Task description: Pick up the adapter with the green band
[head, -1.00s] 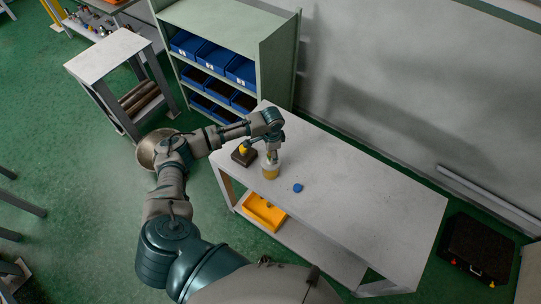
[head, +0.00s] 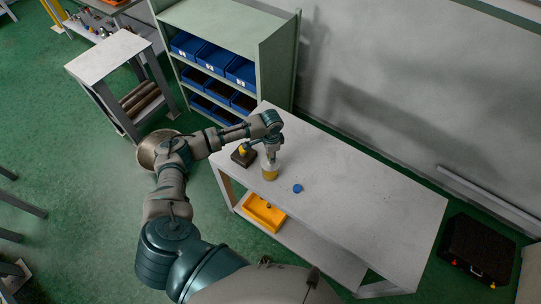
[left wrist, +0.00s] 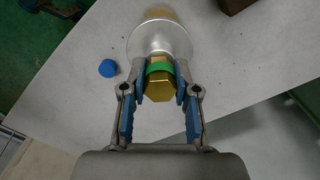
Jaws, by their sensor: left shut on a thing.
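The adapter (left wrist: 159,86) is a brass hex piece with a green band (left wrist: 159,68), seen in the left wrist view. My left gripper (left wrist: 160,80) is shut on it, with its blue-padded fingertips on either side of the band. Just beyond the adapter is a round silvery flange with a yellow part (left wrist: 160,42). In the head view, my left gripper (head: 271,156) points down over this yellow and pale piece (head: 270,172) on the table, and the adapter is mostly hidden. I cannot tell whether the adapter touches the flange. My right gripper is not in view.
A blue cap (head: 297,188) lies on the grey table (head: 350,210) close by. A dark block with a yellow top (head: 243,154) stands beside the gripper. An orange tray (head: 264,212) sits on the lower shelf. The table's right part is clear.

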